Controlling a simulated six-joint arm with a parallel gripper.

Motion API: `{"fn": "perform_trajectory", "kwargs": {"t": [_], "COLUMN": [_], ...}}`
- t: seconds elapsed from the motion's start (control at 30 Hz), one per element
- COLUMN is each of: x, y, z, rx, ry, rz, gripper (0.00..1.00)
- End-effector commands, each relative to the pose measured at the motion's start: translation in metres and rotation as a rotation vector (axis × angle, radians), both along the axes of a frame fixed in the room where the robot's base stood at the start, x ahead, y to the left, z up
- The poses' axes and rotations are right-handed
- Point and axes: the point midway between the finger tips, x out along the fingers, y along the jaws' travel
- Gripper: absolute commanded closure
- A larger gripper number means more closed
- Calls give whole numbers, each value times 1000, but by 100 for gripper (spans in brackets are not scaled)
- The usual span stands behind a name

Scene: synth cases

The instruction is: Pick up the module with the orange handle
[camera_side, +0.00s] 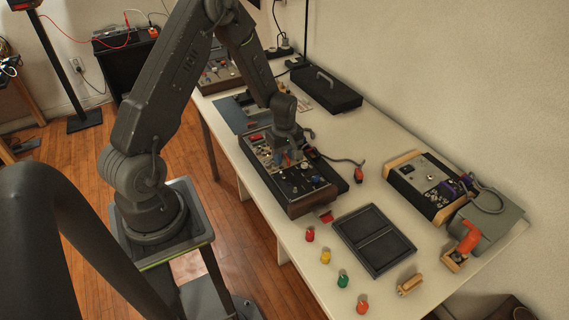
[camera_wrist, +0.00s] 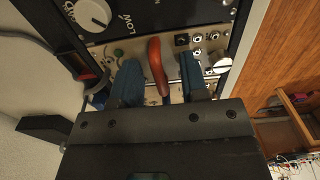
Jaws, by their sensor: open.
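An orange-red curved handle (camera_wrist: 157,62) stands on a light panel with jacks in the wrist view. The edges of its module are hard to make out. My gripper (camera_wrist: 160,80) is open, with one blue finger on each side of the handle. Gaps show between the handle and both fingers, and the gripper body hides the handle's near end. In the side view, my gripper (camera_side: 285,157) points down into the open case (camera_side: 312,203) of modules. The handle cannot be clearly made out there.
Dark panels with knobs (camera_wrist: 93,14) adjoin in the case. An empty dark tray (camera_side: 374,240) and several coloured pegs lie nearby. At right are a wood-ended box (camera_side: 425,186) and an orange-handled item (camera_side: 468,240). A closed black case (camera_side: 326,90) lies behind.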

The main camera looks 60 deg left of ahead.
Motion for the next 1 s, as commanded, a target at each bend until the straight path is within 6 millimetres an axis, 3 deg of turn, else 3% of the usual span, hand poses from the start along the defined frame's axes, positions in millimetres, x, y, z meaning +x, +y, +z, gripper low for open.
{"fn": "perform_trajectory", "kwargs": {"t": [0.13, 0.53, 1.0], "x": [0, 0, 1], "y": [0, 0, 1], "z": [0, 1, 6], "rx": [0, 0, 1], "ry": [0, 0, -3], "rz": [0, 0, 0], "gripper": [62, 100, 100]}}
